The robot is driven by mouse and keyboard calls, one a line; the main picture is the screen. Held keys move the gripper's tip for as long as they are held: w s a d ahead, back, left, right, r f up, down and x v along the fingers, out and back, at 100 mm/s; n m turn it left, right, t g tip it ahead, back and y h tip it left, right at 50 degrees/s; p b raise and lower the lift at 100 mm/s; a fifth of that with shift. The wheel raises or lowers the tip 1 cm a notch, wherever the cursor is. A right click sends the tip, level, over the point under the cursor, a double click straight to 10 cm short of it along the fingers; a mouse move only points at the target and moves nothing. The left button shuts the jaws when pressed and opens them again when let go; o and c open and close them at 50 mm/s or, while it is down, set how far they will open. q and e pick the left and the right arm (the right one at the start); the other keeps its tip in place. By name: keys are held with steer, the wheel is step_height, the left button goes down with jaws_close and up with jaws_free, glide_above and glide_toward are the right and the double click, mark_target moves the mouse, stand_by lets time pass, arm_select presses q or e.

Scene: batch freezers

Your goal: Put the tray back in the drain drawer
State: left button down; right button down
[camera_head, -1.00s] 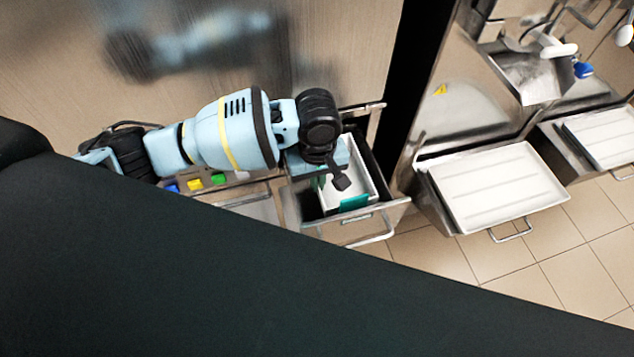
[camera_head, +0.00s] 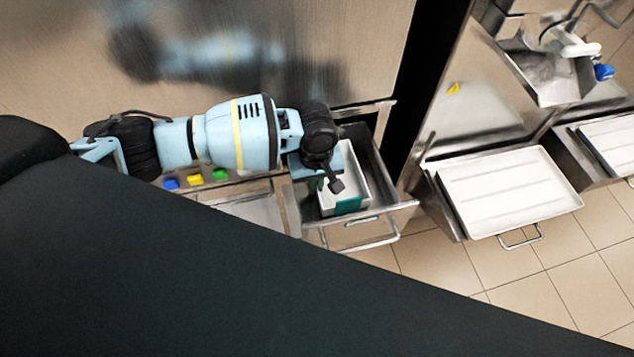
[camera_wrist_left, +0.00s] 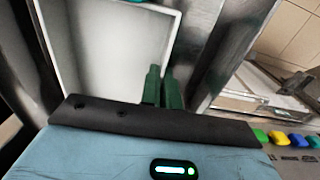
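The white, deep rectangular tray (camera_head: 357,186) is inside the outline of the pulled-out steel drain drawer (camera_head: 381,177), with a dark gap at its right. I cannot tell whether it rests on the drawer floor. A teal piece (camera_head: 348,206) shows at its near end. My left gripper (camera_head: 319,184) is over the tray's left side, its body hiding part of it. In the left wrist view, the green fingers (camera_wrist_left: 161,88) are close together with the wall of the tray (camera_wrist_left: 115,45) seemingly between them. My right gripper is not in view.
The drawer's bar handle (camera_head: 365,244) faces the front. A second machine at right has a shallow white tray (camera_head: 510,190) on its shelf. Coloured buttons (camera_head: 195,180) lie left of the drawer. Tiled floor (camera_head: 510,285) is clear in front.

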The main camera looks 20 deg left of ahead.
arm_select(q)
steer(key=shift+d+f, duration=0.1)
steer(key=shift+f, duration=0.2)
steer(key=c, duration=1.6)
jaws_free()
steer(key=shift+c, duration=0.2)
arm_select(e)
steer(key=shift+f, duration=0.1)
